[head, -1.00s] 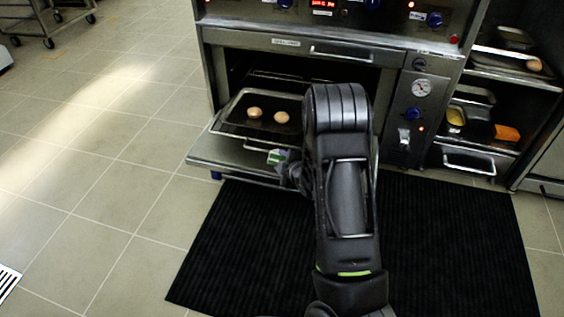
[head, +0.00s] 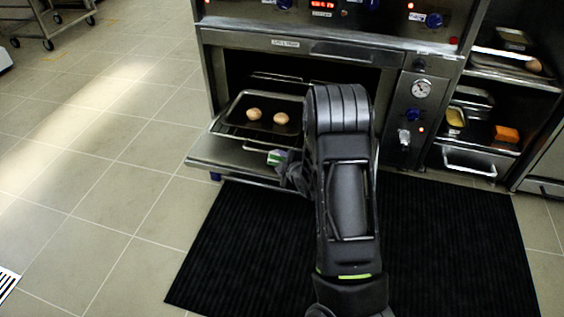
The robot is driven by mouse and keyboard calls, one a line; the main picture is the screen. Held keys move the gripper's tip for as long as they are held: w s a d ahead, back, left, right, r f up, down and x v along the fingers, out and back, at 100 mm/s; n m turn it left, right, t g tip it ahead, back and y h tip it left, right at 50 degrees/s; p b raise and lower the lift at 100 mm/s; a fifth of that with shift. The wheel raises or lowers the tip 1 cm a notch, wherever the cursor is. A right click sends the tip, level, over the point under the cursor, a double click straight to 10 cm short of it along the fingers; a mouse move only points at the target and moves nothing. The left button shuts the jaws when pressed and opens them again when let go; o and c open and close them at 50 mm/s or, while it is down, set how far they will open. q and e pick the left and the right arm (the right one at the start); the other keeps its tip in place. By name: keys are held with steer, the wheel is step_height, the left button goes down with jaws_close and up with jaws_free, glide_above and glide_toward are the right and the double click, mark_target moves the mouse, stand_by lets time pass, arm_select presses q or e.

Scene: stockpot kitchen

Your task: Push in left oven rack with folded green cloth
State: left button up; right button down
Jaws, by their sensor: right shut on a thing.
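The oven rack (head: 232,133) sticks partway out of the open oven, above the lowered door (head: 225,156). A dark tray (head: 262,107) with two round brown items lies on it. My right gripper (head: 281,164) is low at the front of the rack, near its front edge, shut on a small folded cloth (head: 275,157) that shows green and white. My arm hides part of the gripper and the right side of the rack. I cannot tell whether the cloth touches the rack. My left gripper is not in view.
A black ribbed mat (head: 440,240) lies before the oven. Shelves at the right hold trays, an orange block (head: 506,134) and a yellow item (head: 455,117). A wheeled cart (head: 45,20) stands far left. The tiled floor at left is clear.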

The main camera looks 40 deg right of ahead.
steer(key=shift+d+f, duration=0.1)
steer(key=shift+w+d+f+b, duration=0.35)
steer(key=shift+w+d+f, duration=0.15)
steer(key=shift+d+f, duration=0.2)
steer(key=shift+f, duration=0.1)
stand_by(0.5)
steer(key=shift+w+d+f, duration=0.25)
steer(key=shift+d+f, duration=0.2)
steer(key=shift+f, duration=0.35)
steer(key=shift+w+d+f, duration=0.15)
steer(key=shift+w+d, duration=0.05)
steer(key=shift+d, duration=0.05)
steer(key=shift+w+d+r, duration=0.15)
steer(key=shift+w+d, duration=0.35)
steer(key=shift+d, duration=0.1)
steer(key=shift+w+d+r, duration=0.15)
steer(key=shift+w+d, duration=0.3)
steer(key=shift+d, duration=0.15)
steer(key=shift+w+d, duration=0.1)
steer(key=shift+d, duration=0.05)
